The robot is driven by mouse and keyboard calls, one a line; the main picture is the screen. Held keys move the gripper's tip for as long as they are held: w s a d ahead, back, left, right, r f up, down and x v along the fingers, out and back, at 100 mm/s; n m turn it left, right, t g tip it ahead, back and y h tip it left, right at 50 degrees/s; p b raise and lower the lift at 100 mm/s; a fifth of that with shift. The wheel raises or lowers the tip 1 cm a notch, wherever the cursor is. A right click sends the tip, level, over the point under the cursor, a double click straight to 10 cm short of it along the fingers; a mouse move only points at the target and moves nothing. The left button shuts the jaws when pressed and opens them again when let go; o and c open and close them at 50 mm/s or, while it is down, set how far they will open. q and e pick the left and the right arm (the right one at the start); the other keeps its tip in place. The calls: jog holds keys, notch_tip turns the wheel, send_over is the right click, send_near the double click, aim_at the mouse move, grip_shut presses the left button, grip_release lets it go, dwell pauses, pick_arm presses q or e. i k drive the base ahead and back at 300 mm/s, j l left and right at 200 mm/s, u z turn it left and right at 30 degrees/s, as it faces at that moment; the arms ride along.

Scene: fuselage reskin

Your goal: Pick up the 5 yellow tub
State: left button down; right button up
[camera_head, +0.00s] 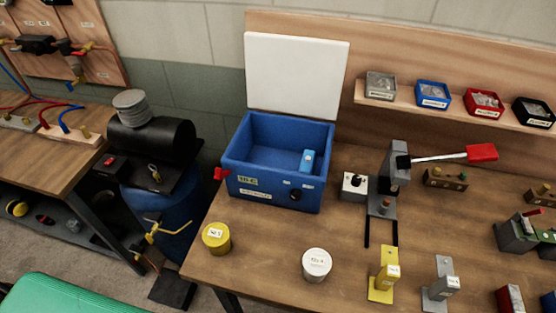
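A small round yellow tub (216,239) stands upright near the left front edge of the wooden workbench (265,245). It has a small white label on its side, whose print is too small to read surely. A white tub (316,264) with a label stands apart from it to the right, also near the front. Neither of my grippers shows in this view.
An open blue box (235,175) with a raised white lid stands behind the yellow tub. A lever press (392,170) and a yellow stand (383,280) are farther right. A shelf holds several small bins. Bare bench lies between the two tubs.

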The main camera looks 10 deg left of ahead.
aim_at(215, 235)
jog(key=j+u, duration=0.1)
jog(key=u, duration=0.85)
